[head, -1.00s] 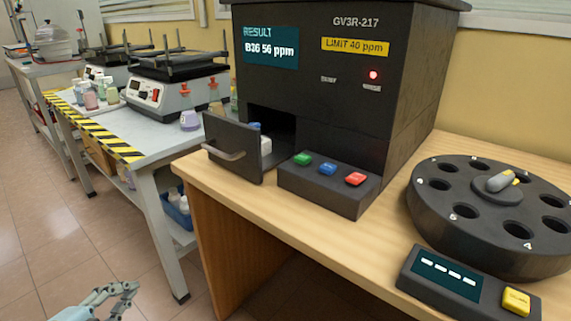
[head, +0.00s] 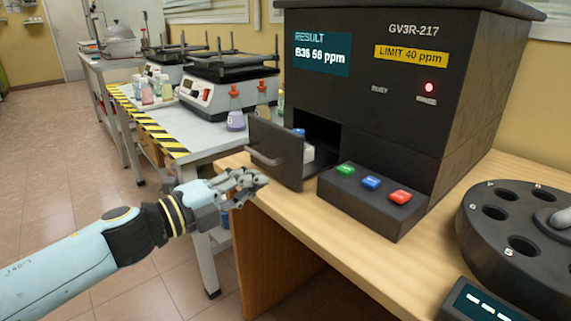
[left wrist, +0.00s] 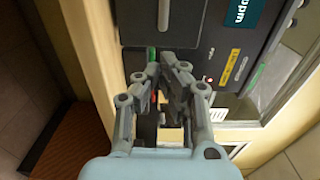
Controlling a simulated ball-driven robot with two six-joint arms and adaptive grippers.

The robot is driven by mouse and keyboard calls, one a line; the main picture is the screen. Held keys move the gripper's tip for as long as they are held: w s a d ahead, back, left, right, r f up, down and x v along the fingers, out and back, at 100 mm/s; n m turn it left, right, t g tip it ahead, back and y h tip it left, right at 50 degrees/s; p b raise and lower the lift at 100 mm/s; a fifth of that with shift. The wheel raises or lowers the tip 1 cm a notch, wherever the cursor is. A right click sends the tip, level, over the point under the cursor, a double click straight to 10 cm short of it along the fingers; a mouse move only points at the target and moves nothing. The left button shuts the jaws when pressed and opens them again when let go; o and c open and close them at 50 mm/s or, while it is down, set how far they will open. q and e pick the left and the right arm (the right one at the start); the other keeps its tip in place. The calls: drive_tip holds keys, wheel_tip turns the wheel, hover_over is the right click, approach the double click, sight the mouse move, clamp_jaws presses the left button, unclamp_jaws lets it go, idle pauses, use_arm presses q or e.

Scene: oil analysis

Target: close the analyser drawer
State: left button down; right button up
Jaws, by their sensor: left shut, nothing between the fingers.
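The black analyser (head: 400,85) stands on the wooden bench, with its drawer (head: 274,152) pulled out at the lower left of its front. A bottle with a blue cap (head: 303,143) is in the drawer, partly hidden by the drawer front. My left gripper (head: 262,180) is shut and empty, just in front of and below the drawer handle (head: 264,158); I cannot tell whether it touches. In the left wrist view the gripper (left wrist: 170,62) points at the dark drawer front, and the handle (left wrist: 164,14) shows beyond the fingers. My right gripper is not in view.
A button panel with green, blue and red buttons (head: 372,183) juts out right of the drawer. A black round carousel (head: 515,225) and a small display box (head: 480,302) are at the right. A side table (head: 190,137) with shakers stands at the left.

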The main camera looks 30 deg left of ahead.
sight(295, 163)
use_arm(q)
drive_tip(key=x, duration=0.6)
drive_tip(key=shift+w+d+p, duration=0.1)
drive_tip(key=shift+w+p, duration=0.1)
drive_tip(key=shift+p, duration=0.15)
drive_tip(key=shift+w+d, duration=0.3)
drive_tip(key=shift+w, duration=0.35)
drive_tip(key=x, duration=0.5)
drive_tip(key=shift+w+r+p, duration=0.15)
drive_tip(key=shift+r+p, duration=0.1)
drive_tip(key=shift+p, duration=0.15)
drive_tip(key=x, duration=0.4)
drive_tip(key=b+x, duration=0.1)
drive_tip(key=x, duration=0.2)
drive_tip(key=shift+d+f, duration=0.1)
drive_tip(key=shift+f, duration=0.15)
drive_tip(key=shift+r, duration=0.2)
drive_tip(key=shift+w, duration=0.1)
